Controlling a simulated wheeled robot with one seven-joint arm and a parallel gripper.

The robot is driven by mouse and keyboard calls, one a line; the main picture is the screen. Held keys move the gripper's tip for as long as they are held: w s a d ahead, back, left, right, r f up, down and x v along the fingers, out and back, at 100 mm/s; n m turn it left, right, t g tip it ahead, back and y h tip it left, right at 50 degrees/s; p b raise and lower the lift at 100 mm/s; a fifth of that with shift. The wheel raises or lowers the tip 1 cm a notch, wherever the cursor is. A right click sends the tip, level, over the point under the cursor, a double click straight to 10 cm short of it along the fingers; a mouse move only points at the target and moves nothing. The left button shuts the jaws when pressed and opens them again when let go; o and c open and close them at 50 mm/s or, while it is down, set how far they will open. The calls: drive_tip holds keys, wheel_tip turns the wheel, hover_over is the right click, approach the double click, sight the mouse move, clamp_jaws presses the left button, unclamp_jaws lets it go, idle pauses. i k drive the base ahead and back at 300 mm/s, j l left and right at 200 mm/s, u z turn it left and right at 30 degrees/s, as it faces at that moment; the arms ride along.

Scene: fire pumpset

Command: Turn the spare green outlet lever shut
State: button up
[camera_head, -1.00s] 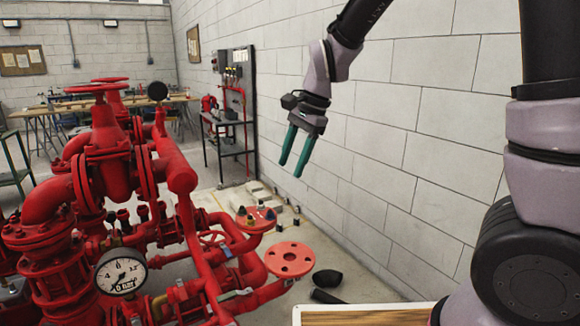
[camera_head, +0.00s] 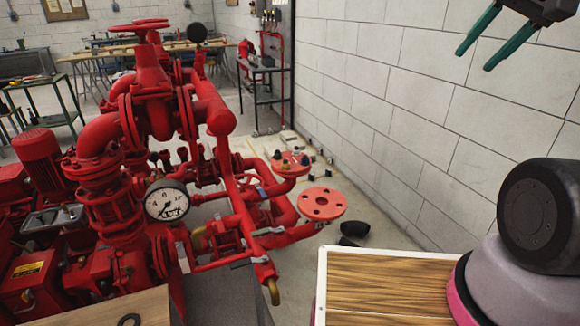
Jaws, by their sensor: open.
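The red pumpset (camera_head: 150,85) fills the left and middle of the head view, with large valves, pipes and a round gauge (camera_head: 167,202). On its lower right pipes sit small levers: a blue one (camera_head: 262,193) and a pale grey one (camera_head: 268,231). I cannot make out a lever that is clearly green; it may be hidden or too small to tell. My gripper (camera_head: 476,59), with two green fingers, is at the top right edge, partly cut off. It is open and empty, in front of the block wall and well apart from the pumpset.
A wood-topped surface (camera_head: 385,290) is at the lower right. A dark rack (camera_head: 268,85) and workbenches stand behind. The floor along the wall is partly free.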

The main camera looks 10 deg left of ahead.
sight(263, 231)
drive_tip(key=k+j+u, duration=0.15)
drive_tip(key=u, duration=0.85)
